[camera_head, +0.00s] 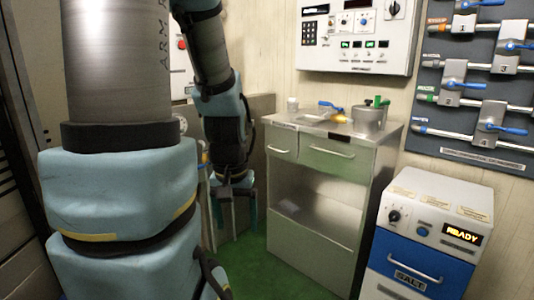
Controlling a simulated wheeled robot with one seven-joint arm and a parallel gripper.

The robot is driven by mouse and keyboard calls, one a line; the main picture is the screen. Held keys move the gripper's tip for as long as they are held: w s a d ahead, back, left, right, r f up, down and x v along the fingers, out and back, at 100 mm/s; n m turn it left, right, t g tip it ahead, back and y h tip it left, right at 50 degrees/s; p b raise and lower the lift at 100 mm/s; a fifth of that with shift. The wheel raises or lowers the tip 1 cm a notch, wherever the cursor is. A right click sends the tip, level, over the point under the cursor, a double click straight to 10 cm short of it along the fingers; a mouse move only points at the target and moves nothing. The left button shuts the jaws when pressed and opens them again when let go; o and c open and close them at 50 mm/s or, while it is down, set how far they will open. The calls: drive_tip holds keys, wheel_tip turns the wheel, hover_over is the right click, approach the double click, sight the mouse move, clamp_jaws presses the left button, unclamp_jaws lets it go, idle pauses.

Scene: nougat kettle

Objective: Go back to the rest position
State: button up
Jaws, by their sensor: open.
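My gripper (234,212) hangs at the end of my blue-and-grey arm, left of the steel cabinet. It points down, its two fingers are spread apart, and nothing shows between them. It is over the green floor, apart from the cabinet as far as this view shows. A steel kettle (369,117) with a green-handled thing stands on the cabinet top, well to the right of my gripper.
The steel cabinet (325,200) has drawers and an open shelf. A white jar and a blue-and-yellow tool (332,111) are on top. A blue-and-white SALT machine (413,265) reads READY. Valves and a control panel (355,35) hang on the wall. Green floor (245,265) is clear.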

wheel_tip(320, 180, up, 14)
drive_tip(key=p, duration=1.1)
drive_tip(key=shift+p, duration=0.35)
